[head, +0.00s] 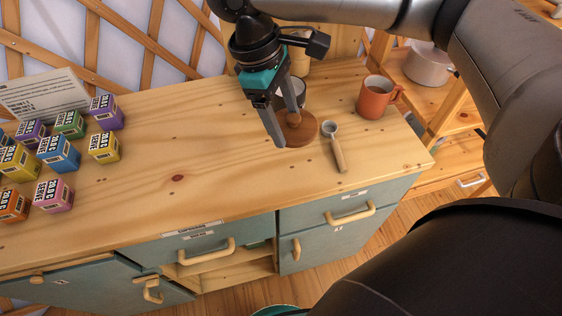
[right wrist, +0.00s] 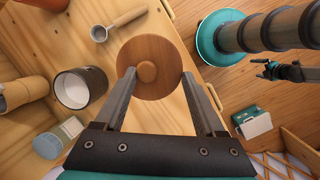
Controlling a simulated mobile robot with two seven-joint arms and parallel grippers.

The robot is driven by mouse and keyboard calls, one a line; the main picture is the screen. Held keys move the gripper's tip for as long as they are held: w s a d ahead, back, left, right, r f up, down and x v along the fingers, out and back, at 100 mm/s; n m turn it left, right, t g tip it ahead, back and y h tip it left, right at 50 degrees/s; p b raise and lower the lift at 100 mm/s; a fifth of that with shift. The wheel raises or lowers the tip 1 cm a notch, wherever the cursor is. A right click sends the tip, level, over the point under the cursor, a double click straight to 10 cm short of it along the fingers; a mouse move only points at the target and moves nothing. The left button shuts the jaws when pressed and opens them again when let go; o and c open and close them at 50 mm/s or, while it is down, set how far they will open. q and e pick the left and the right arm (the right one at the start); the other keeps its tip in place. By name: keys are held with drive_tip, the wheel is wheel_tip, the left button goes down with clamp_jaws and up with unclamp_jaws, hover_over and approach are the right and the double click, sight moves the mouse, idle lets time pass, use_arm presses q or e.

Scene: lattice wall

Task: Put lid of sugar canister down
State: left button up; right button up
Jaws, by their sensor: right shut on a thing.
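The round wooden lid (head: 308,133) with a small knob is at the fingers of my right gripper (head: 289,126), low over the counter. I cannot tell whether its underside touches the wood. In the right wrist view the lid (right wrist: 151,50) lies flat to the camera, knob facing me, between and beyond the fingertips of the right gripper (right wrist: 158,77). The dark sugar canister (right wrist: 80,89) is open beside it, with white contents; in the head view it (head: 291,90) is partly hidden behind the gripper. My left gripper (right wrist: 274,70) shows small in the right wrist view, its jaws unclear.
A scoop (head: 337,151) with a wooden handle lies right of the lid, near an orange mug (head: 376,99). A jar (right wrist: 52,143) stands near the canister. Several coloured boxes (head: 58,152) fill the left. The counter (head: 180,140) between is clear.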

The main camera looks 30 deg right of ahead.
wheel_tip(320, 180, down, 12)
drive_tip(key=b, duration=0.2)
drive_tip(key=shift+f+b, duration=0.15)
drive_tip(key=shift+b, duration=0.2)
drive_tip(key=shift+f, duration=0.2)
drive_tip(key=shift+f, duration=0.1)
drive_tip(key=o, duration=1.4)
